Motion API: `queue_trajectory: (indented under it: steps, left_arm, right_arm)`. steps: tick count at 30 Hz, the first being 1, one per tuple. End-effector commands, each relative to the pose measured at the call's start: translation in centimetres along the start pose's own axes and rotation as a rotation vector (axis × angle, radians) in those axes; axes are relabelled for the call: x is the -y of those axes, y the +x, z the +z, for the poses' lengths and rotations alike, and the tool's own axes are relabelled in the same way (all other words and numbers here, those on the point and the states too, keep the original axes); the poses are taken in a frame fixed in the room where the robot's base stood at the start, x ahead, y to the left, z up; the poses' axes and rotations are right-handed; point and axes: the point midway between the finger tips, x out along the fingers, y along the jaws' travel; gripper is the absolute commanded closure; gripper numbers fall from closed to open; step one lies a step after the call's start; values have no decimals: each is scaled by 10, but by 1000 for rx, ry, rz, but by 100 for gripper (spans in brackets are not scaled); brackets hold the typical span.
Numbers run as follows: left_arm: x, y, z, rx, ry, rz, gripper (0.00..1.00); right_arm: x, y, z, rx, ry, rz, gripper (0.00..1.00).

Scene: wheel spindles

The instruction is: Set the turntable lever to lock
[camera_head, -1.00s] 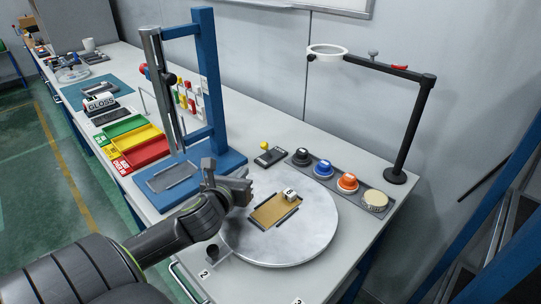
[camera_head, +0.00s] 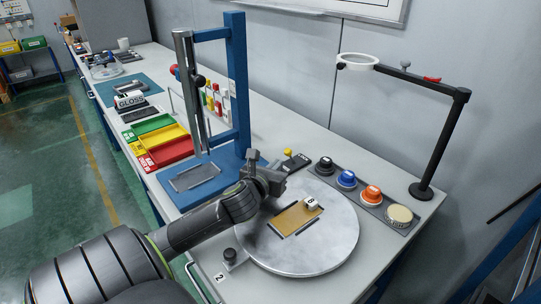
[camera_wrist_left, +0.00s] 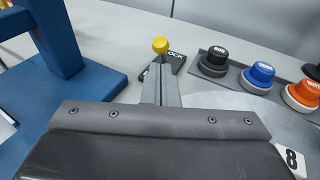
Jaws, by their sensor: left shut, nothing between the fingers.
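The turntable lever shows as a yellow ball knob (camera_head: 288,152) beside a dark label plate (camera_head: 297,163) at the back edge of the round metal turntable (camera_head: 335,244). In the left wrist view the yellow knob (camera_wrist_left: 160,45) stands just beyond my fingertips, and the plate (camera_wrist_left: 176,63) behind it reads partly "LOCK". The lever's stem is hidden behind my fingers. My left gripper (camera_head: 272,173) is shut and empty, over the turntable's back left edge, close to the lever. Its fingers (camera_wrist_left: 160,82) point toward the knob; I cannot tell whether they touch it. My right gripper is not in view.
A gold plate (camera_head: 296,217) with a white numbered block (camera_head: 310,202) lies on the turntable. Dark, blue and orange knobs (camera_head: 347,178) line the right side. A blue stand (camera_head: 238,90) rises to the left, and a black arm with a white ring (camera_head: 357,62) at the right.

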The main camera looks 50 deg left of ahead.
Motion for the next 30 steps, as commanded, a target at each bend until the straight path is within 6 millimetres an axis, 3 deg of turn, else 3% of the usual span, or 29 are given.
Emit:
queue_trajectory:
  steps: [4, 10, 24, 30]
  left_arm:
    - [0, 22, 1, 1, -1, 1, 100]
    - [0, 39, 0, 0, -1, 0, 100]
    - [0, 43, 0, -1, 1, 0, 100]
    - [-7, 44, 6, -24, 13, 4, 100]
  right_arm:
    - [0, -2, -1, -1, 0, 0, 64]
    - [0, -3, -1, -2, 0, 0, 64]
    - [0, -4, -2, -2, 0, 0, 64]
    - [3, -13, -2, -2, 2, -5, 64]
